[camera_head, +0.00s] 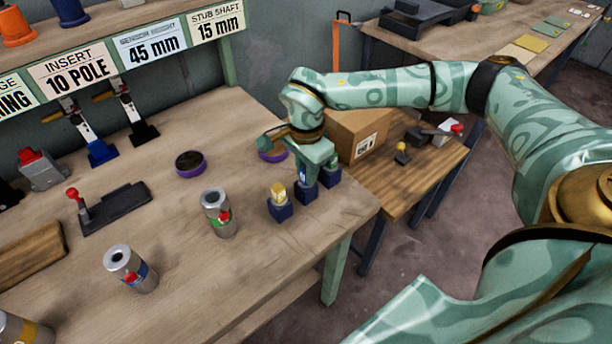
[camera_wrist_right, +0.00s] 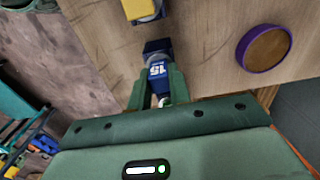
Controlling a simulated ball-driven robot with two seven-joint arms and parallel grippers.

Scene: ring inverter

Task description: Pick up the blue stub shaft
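The blue stub shaft (camera_wrist_right: 157,76), marked 15, stands upright between my right gripper's fingers (camera_wrist_right: 158,88) in the right wrist view. Its lower end is at a dark blue holder (camera_wrist_right: 157,48). In the head view my right gripper (camera_head: 306,172) points down over the holders at the table's right end, and a bit of the blue shaft (camera_head: 302,177) shows there. The fingers flank the shaft closely. Whether they press on it is too small to tell. My left gripper is not in view.
A yellow-topped shaft (camera_head: 278,191) stands in the nearest holder (camera_head: 279,211), close beside my right gripper. Another dark holder (camera_head: 329,176) is on the far side. A purple-rimmed disc (camera_head: 190,164) and grey cylinders (camera_head: 217,213) stand leftward. A cardboard box (camera_head: 356,136) sits behind.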

